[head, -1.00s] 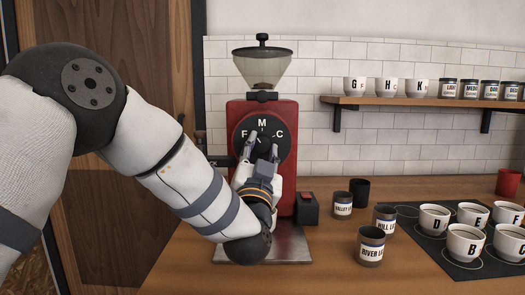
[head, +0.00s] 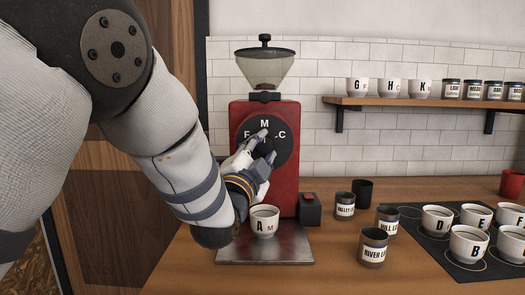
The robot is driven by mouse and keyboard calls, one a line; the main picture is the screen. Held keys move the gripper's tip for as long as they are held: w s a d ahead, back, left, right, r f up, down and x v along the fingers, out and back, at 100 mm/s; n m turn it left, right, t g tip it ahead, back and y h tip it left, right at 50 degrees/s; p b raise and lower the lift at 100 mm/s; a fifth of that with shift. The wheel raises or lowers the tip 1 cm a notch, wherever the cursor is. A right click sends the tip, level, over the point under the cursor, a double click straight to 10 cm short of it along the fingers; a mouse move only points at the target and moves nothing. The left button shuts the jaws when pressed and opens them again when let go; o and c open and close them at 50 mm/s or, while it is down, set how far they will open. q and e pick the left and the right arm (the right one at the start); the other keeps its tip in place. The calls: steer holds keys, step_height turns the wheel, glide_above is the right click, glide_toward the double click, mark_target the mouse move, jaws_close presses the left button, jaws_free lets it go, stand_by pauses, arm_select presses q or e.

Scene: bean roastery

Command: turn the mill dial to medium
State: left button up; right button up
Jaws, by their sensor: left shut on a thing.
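The red mill (head: 286,185) stands on the counter with a clear hopper on top. Its round black dial (head: 283,137) carries the letters F at left, M at top and C at right. My left gripper (head: 265,148) is at the centre of the dial, shut on the dark dial knob, which its fingers mostly hide. I cannot tell which letter the knob points to. A white cup marked A (head: 263,221) stands on the mill's metal tray (head: 285,250), below the dial. My right gripper is out of view.
A small dark box with a red button (head: 310,208) sits right of the mill. Several dark canisters (head: 373,248) stand beyond it, and lettered cups (head: 468,244) stand on a black mat (head: 418,238). A wall shelf (head: 430,103) holds more cups and tins.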

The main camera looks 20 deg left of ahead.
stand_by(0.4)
arm_select(q)
steer(key=o, duration=1.2)
steer(key=shift+c, duration=0.2)
steer(key=v, duration=1.2)
steer(key=shift+a, duration=0.1)
